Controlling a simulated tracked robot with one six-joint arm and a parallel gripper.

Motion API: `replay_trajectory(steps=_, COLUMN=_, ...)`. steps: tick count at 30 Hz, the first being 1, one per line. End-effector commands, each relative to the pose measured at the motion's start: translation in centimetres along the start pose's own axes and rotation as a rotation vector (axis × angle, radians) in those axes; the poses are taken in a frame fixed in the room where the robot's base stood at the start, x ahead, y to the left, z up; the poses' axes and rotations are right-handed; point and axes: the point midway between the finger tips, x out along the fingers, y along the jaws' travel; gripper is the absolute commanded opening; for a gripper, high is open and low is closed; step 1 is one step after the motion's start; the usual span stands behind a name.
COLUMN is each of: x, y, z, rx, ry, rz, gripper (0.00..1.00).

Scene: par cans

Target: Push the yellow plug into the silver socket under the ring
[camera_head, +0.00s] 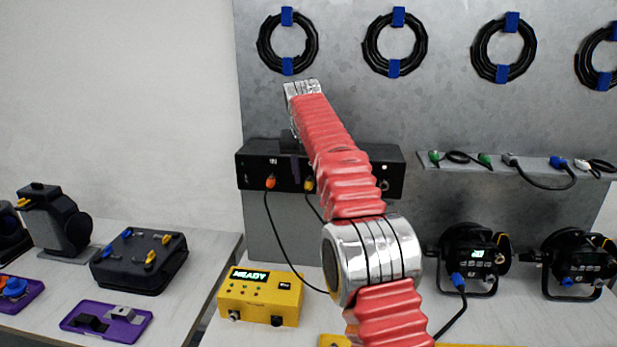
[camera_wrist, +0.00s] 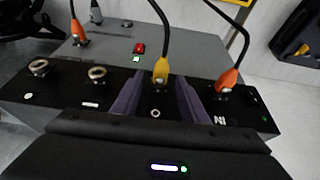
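The yellow plug (camera_wrist: 161,70), with a black cable, stands at the front of the black box (camera_wrist: 65,88) in the wrist view, in line with a small white ring mark (camera_wrist: 155,113). The silver socket there is mostly hidden by the plug; I cannot tell how deep the plug sits. My gripper (camera_wrist: 160,83) has its two purple fingers on either side of the plug, with narrow gaps showing, so it looks open. In the head view the yellow plug (camera_head: 308,184) hangs low on the black box (camera_head: 250,168), right below my gripper (camera_head: 292,150).
An orange plug (camera_wrist: 229,80) sits beside the yellow one. Two empty silver sockets (camera_wrist: 97,74) (camera_wrist: 38,67) are on the other side. A yellow box (camera_head: 258,298) with a lit display stands on the table below. Black cables hang in front of the panel.

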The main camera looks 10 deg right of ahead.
Motion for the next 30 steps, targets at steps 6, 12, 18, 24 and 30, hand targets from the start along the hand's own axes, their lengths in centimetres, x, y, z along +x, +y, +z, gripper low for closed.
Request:
replay_trajectory(steps=6, x=-2.1, y=0.0, z=-0.1, rx=0.000, ry=0.003, rz=-0.001, gripper=0.40)
replay_trajectory(steps=12, x=-4.6, y=-0.1, z=-0.1, rx=0.000, ry=0.002, rz=-0.001, gripper=0.40)
replay_trajectory(steps=18, x=-6.0, y=-0.1, z=-0.1, rx=-0.001, ry=0.002, rz=0.000, gripper=0.40)
replay_trajectory(steps=24, x=-7.0, y=0.0, z=0.0, rx=-0.001, ry=0.001, rz=0.000, gripper=0.40)
replay_trajectory(steps=30, x=-7.2, y=0.0, z=0.1, rx=-0.001, ry=0.000, rz=0.000, gripper=0.40)
